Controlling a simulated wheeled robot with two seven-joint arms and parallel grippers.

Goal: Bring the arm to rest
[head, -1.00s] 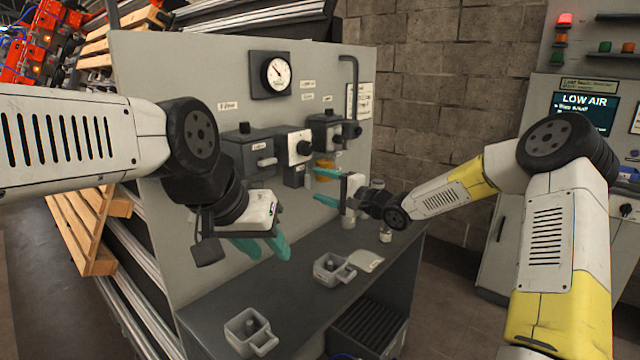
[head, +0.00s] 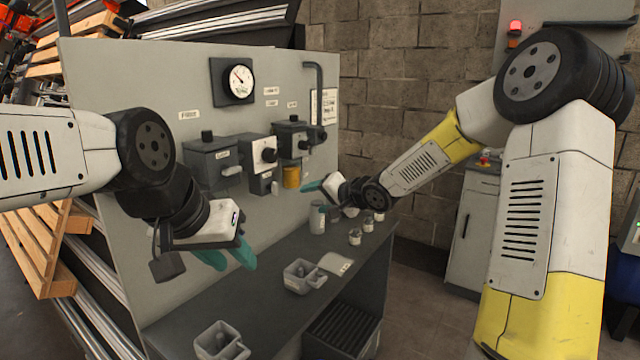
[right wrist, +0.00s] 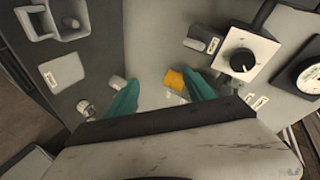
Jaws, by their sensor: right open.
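My right gripper (head: 314,187) is open and empty in the head view, in the air in front of the panel, just right of a yellow cup-shaped part (head: 291,177). In the right wrist view its teal fingers (right wrist: 160,95) are spread apart. The yellow part (right wrist: 174,79) shows beyond them, close to one fingertip. The right arm reaches in from the right with its elbow high. My left gripper (head: 228,258) hangs in front of the panel's lower left, fingers apart with nothing visible between them.
The grey panel (head: 150,100) carries a gauge (head: 236,79) and several valve boxes. On the dark bench (head: 235,300) stand a grey bin (head: 298,278), another bin (head: 220,343), a card (head: 336,263) and small jars (head: 355,237). A wooden pallet (head: 40,250) is at the left.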

